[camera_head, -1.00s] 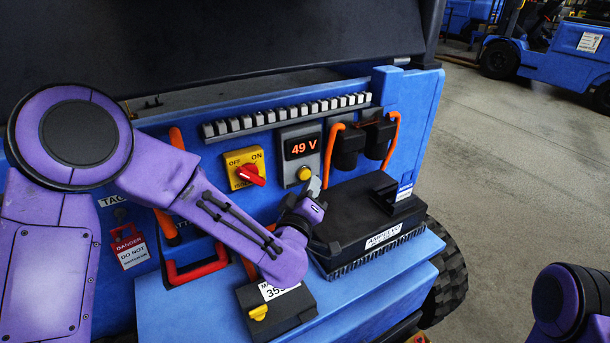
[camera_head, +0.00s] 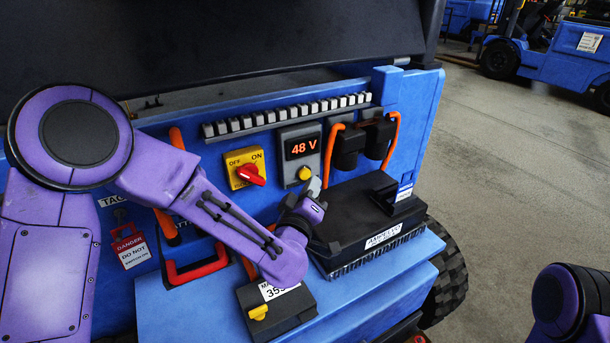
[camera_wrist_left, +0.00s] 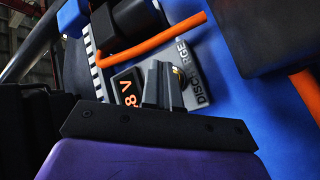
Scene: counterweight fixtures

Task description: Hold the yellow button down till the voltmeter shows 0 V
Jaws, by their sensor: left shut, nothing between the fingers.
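The voltmeter (camera_head: 303,146) is on a grey panel on the blue vehicle and reads 48 V in orange digits. The yellow button (camera_head: 305,173) sits below the display on the same panel. My left gripper (camera_head: 313,186) is shut and empty, with its tips at the lower edge of the button. In the left wrist view the shut fingers (camera_wrist_left: 163,88) reach the grey panel and hide most of the button; the display (camera_wrist_left: 128,88) shows partly beside them. My right gripper is not in view.
A yellow rotary switch (camera_head: 245,168) with a red knob is left of the panel. Black connectors with orange cables (camera_head: 347,146) are to its right. A black controller box (camera_head: 365,220) lies below right. A red lockout tag (camera_head: 130,246) hangs at left.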

